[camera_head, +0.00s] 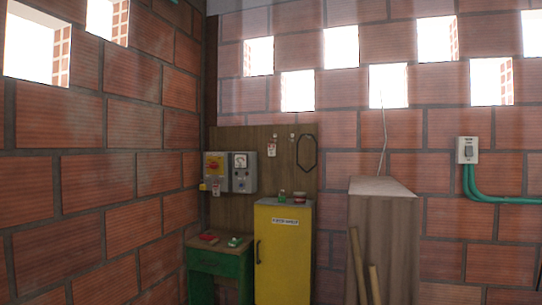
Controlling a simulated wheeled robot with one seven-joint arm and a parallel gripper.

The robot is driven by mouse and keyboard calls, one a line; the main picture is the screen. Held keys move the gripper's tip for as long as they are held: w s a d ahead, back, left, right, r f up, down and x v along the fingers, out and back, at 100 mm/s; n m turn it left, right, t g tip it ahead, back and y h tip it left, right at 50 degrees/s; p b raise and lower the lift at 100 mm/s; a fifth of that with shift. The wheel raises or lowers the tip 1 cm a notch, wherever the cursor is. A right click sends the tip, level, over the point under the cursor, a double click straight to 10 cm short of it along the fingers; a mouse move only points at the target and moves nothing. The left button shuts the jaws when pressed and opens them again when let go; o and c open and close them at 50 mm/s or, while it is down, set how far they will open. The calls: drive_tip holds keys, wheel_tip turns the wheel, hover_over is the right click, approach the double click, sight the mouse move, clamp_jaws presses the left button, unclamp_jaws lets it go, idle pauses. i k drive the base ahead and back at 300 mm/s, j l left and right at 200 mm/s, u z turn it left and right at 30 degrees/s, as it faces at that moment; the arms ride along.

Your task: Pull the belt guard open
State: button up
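I cannot make out a belt guard for certain in the head view. A yellow cabinet (284,262) with a dark vertical handle on its left side and a small white label stands at the lower middle; its front looks closed. I cannot tell whether it has to do with the guard. My gripper is not in view.
A green bench (219,257) with small red and green items stands left of the cabinet. Grey electrical boxes (244,172) and a black loop (307,153) hang on a wooden board (278,170). A tall wooden box (387,232), leaning planks (375,285) and a wall switch (468,150) are right.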

sight(283, 233)
drive_tip(key=i+j, duration=0.2)
drive_tip(key=i, duration=0.25)
drive_tip(key=i+j, duration=0.2)
drive_tip(key=i, duration=0.3)
drive_tip(key=i+j, duration=0.2)
drive_tip(key=i, duration=0.25)
drive_tip(key=i+j, duration=0.2)
drive_tip(key=i, duration=0.25)
drive_tip(key=i+j, duration=0.2)
drive_tip(key=i, duration=0.25)
drive_tip(key=i+j, duration=0.2)
drive_tip(key=i, duration=0.3)
drive_tip(key=i+j, duration=0.2)
drive_tip(key=i, duration=0.25)
drive_tip(key=l+z, duration=0.05)
